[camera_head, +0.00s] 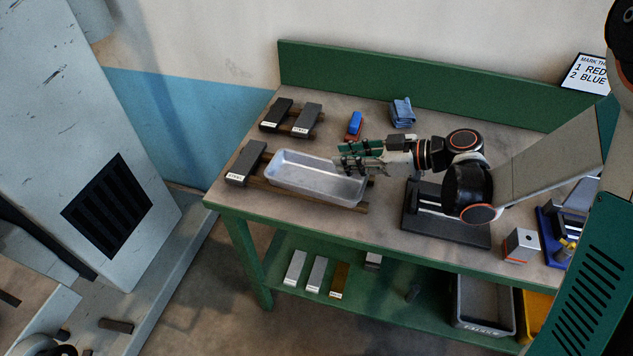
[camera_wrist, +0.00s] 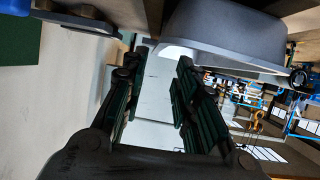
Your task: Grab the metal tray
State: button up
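The metal tray (camera_head: 318,183) is a shallow, light grey, rectangular pan with a flared rim. It sits open side up on wooden slats at the left front of the workbench. My gripper (camera_head: 338,157) is at the tray's right end, near its far right corner. In the wrist view the gripper (camera_wrist: 162,58) is open, with a clear gap between its green-padded fingers. The tray (camera_wrist: 225,35) shows there above the right finger, its rim close to the fingertips. I cannot tell whether a finger touches it. Nothing is held.
A dark block (camera_head: 246,162) lies left of the tray, with more dark blocks (camera_head: 306,120) behind. A blue block (camera_head: 355,123) and a folded blue cloth (camera_head: 403,112) lie further back. A black fixture (camera_head: 445,232) stands right of the tray, under my arm.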

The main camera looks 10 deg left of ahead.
aim_at(316, 179)
jog(key=b+x, duration=0.1)
jog(key=x, duration=0.1)
jog(key=b+x, duration=0.1)
jog(key=x, duration=0.2)
jog(key=shift+w+d+f, duration=0.15)
jog(key=shift+d+f, duration=0.05)
jog(key=shift+f, duration=0.2)
jog(key=shift+r, duration=0.1)
grip_shut()
